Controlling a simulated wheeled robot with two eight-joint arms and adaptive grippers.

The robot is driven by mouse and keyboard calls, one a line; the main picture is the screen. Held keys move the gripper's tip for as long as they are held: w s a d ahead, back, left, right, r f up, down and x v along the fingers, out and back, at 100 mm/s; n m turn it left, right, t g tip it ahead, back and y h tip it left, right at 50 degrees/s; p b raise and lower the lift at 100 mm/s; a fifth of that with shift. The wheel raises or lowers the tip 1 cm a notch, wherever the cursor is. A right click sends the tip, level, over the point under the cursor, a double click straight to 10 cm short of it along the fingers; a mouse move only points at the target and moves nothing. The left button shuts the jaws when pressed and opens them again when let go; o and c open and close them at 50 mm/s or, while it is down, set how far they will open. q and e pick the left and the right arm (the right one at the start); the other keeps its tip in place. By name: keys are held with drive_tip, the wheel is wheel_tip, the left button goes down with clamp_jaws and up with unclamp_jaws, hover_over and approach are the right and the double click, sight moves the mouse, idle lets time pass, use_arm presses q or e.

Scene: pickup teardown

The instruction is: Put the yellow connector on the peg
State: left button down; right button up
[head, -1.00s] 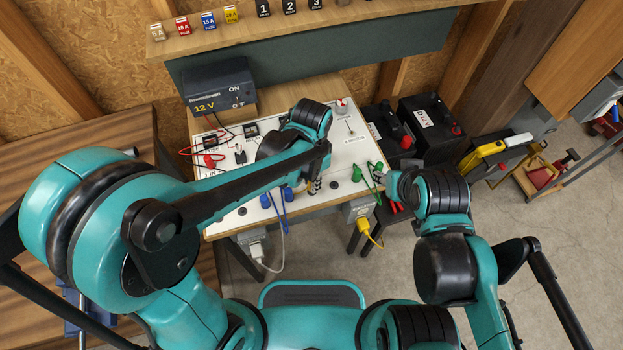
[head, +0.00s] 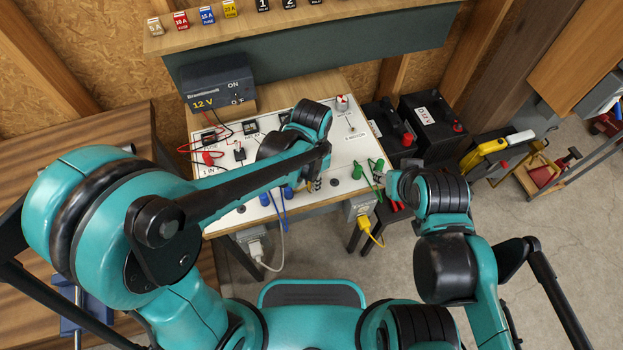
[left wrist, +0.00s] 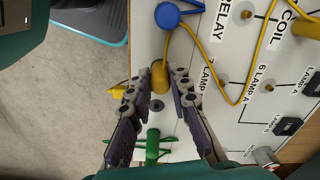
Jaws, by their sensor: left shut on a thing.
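The yellow connector (left wrist: 159,76) is between the fingertips of my left gripper (left wrist: 158,83) in the left wrist view, with a yellow wire running from it over the board. My left gripper (head: 315,183) is shut on it, low over the front edge of the white panel (head: 346,150) in the head view. A dark round peg or socket (left wrist: 157,105) shows between the fingers, apart from the connector in the picture. I cannot tell the connector's height above the panel. My right gripper (head: 392,182) is right of the panel; its fingers are too unclear to read.
Green connectors (left wrist: 152,144) stand near my left fingers, and a blue connector (left wrist: 167,15) with its wire is on the other side. Another yellow connector (left wrist: 306,26) sits by the COIL label. Black batteries (head: 430,125) stand right of the panel.

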use_arm(q)
drive_tip(key=c, duration=1.3)
unclamp_jaws()
drive_tip(key=shift+r, duration=0.1)
wheel_tip(320, 180, up, 12)
drive_tip(key=s+a+n+t, duration=0.1)
drive_tip(key=a+n+t, duration=0.1)
drive_tip(key=a, duration=0.4)
drive_tip(key=s+a+n+t, duration=0.2)
drive_tip(key=a+n, duration=0.3)
drive_tip(key=a, duration=0.1)
drive_tip(key=s+a+f+n+t, duration=0.1)
drive_tip(key=s+a+n+t, duration=0.1)
drive_tip(key=a, duration=0.3)
drive_tip(key=shift+a+n+t, duration=0.4)
drive_tip(key=shift+n+t, duration=0.2)
drive_tip(key=shift+n, duration=0.3)
